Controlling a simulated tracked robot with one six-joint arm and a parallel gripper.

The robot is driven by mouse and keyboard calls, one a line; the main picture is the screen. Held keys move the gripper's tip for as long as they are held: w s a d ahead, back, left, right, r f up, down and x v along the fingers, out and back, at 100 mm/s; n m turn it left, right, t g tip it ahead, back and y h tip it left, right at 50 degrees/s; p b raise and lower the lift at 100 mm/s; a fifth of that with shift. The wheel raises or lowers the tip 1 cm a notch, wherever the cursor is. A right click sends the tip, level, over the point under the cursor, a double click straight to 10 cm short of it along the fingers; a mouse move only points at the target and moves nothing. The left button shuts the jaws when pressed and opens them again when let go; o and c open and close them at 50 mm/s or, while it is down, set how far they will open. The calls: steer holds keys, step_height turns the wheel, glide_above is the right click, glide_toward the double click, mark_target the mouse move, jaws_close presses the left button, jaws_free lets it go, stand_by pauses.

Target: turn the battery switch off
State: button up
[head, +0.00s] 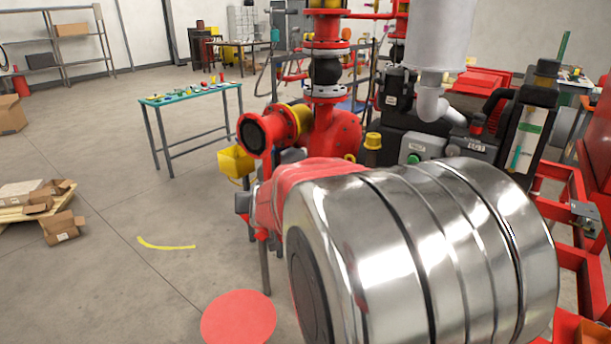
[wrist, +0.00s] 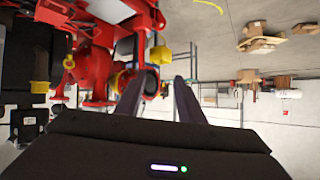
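In the head view, a grey box with a red knob (head: 478,122) on top sits on the dark engine side of the skid. It may be the battery switch, but its label is too small to read. Left of it is a grey box with a green button (head: 413,158). My gripper (wrist: 158,92) shows in the wrist view with two dark fingers apart and nothing between them. The wrist picture looks upside down, with red pump parts (wrist: 97,62) to the left of the fingers. My gripper does not show in the head view.
A large shiny banded cylinder (head: 430,250) fills the front of the head view and hides the lower skid. The red pump (head: 335,130) stands behind it. A teal-topped table (head: 190,93) and cardboard boxes (head: 62,227) stand left.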

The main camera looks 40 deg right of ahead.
steer(key=s+d+f+m+g+h, duration=0.1)
steer(key=s+d+f+m+h, duration=0.2)
steer(key=d, duration=1)
steer(key=d+f+m+g+h, duration=0.1)
steer(key=d+f+m+h, duration=0.2)
steer(key=d, duration=0.9)
steer(key=s+d+f+m+g+h, duration=0.1)
steer(key=s+d+f+g+h, duration=0.2)
steer(key=s+d, duration=0.4)
steer(key=s+d+f+m+g+h, duration=0.2)
steer(key=s+d+f+g+h, duration=0.1)
steer(key=s+d+f, duration=0.2)
steer(key=s+d, duration=0.2)
steer(key=d, duration=0.1)
steer(key=shift+s, duration=0.25)
steer(key=shift+d, duration=0.25)
steer(key=w+d, duration=0.2)
steer(key=d, duration=1.1)
steer(key=shift+d, duration=0.2)
steer(key=shift+w, duration=0.1)
steer(key=shift+c, duration=0.4)
jaws_close()
